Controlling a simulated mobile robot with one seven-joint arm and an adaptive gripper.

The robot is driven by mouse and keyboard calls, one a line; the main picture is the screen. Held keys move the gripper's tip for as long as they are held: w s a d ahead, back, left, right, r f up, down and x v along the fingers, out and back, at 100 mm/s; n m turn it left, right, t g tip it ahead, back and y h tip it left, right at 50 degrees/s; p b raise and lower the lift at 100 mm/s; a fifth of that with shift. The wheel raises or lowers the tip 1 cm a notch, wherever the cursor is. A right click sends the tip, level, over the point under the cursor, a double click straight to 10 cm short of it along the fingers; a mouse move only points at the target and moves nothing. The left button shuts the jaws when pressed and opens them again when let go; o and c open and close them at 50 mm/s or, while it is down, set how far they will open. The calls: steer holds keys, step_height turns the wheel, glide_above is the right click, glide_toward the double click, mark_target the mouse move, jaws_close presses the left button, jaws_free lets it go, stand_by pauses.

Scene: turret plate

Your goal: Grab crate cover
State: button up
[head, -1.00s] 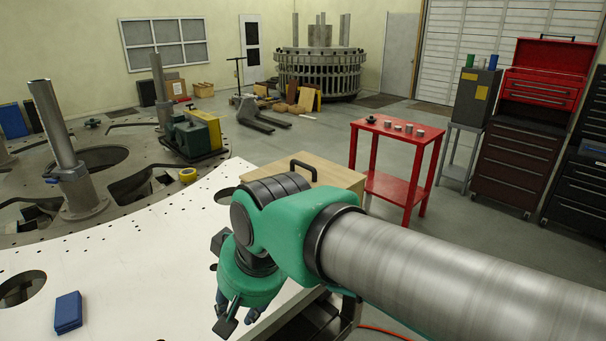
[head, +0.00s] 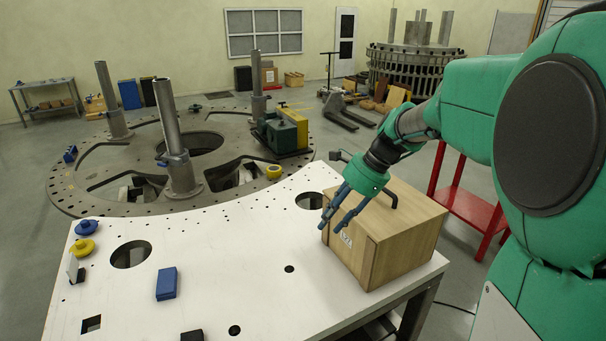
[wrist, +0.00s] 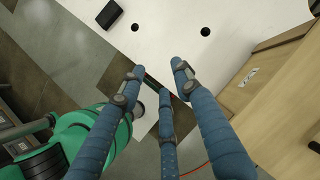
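The wooden crate (head: 385,245) stands on the right end of the white table. Its flat wooden cover (head: 418,208) carries a black bar handle (head: 394,201), partly hidden behind my gripper. The crate also shows at the right edge of the wrist view (wrist: 277,95). My gripper (head: 331,226) has blue fingers pointing down and left, over the crate's left side in the head view. In the wrist view my gripper (wrist: 157,72) has its three fingers spread with nothing between them, and the crate lies to their right. I cannot tell whether a finger touches the crate.
The white table (head: 220,285) has several holes and bears a blue block (head: 166,284), a dark block (head: 192,336), and yellow and blue round pieces (head: 83,247) at left. A red table (head: 470,215) stands behind the crate. The table's middle is largely clear.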

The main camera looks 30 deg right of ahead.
steer(key=w+d+r+m+t+y+p, duration=0.1)
steer(key=w+d+m+p, duration=0.15)
steer(key=d, duration=0.25)
steer(key=w+d+m+y+p, duration=0.1)
steer(key=w+d+m, duration=0.1)
steer(key=d+m, duration=0.3)
steer(key=m+t+y+p, duration=0.2)
steer(key=m+t+p, duration=0.4)
steer(key=m+p, duration=0.5)
glide_toward(389, 192)
steer(key=s+d+m+b, duration=0.1)
steer(key=s+d+r, duration=0.1)
steer(key=shift+s+d+r+m+b, duration=0.15)
steer(key=shift+s+d+m+b, duration=0.05)
steer(key=shift+s+m+b, duration=0.15)
steer(key=shift+w+a, duration=0.1)
steer(key=shift+p+x, duration=0.4)
steer(key=shift+x, duration=3.8)
steer(key=shift+p+x, duration=0.55)
steer(key=shift+x, duration=2.05)
